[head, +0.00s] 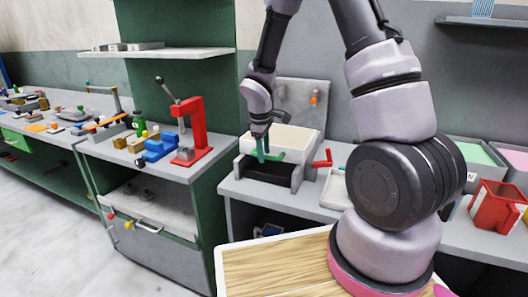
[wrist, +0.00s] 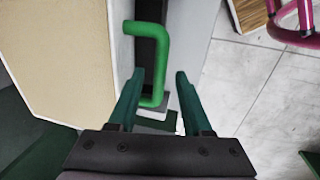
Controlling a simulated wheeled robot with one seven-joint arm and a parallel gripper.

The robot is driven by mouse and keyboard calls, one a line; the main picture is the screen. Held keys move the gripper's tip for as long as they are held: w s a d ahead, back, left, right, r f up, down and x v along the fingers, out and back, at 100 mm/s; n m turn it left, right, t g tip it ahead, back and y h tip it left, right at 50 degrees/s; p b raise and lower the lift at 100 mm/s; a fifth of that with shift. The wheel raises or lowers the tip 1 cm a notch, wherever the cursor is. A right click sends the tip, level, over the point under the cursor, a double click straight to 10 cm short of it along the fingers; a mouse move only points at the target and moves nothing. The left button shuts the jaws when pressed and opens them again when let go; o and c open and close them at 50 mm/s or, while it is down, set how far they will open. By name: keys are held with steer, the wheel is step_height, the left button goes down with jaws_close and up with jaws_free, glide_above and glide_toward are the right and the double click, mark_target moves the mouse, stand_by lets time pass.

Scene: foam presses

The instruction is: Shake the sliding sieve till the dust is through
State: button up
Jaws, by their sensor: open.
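The sliding sieve (head: 284,139) is a white-walled box with a beige mesh or fill, set on a grey stand (head: 300,171) on the right-hand bench. A green handle (head: 268,155) sticks out of its near side. In the wrist view the sieve (wrist: 65,55) is at the left and its green handle (wrist: 157,55) runs down between my fingers. My gripper (wrist: 160,76) is open, its fingers either side of the handle's lower end, the left one close to it. Whether either finger touches is unclear. Dust cannot be made out.
A red lever (head: 322,160) stands just right of the sieve. A red press (head: 190,130) and blue vise (head: 160,147) stand on the left bench. A red jug (head: 497,207) is at the far right. A wooden top (head: 270,265) is in front.

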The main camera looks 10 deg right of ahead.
jaws_close()
stand_by(1.3)
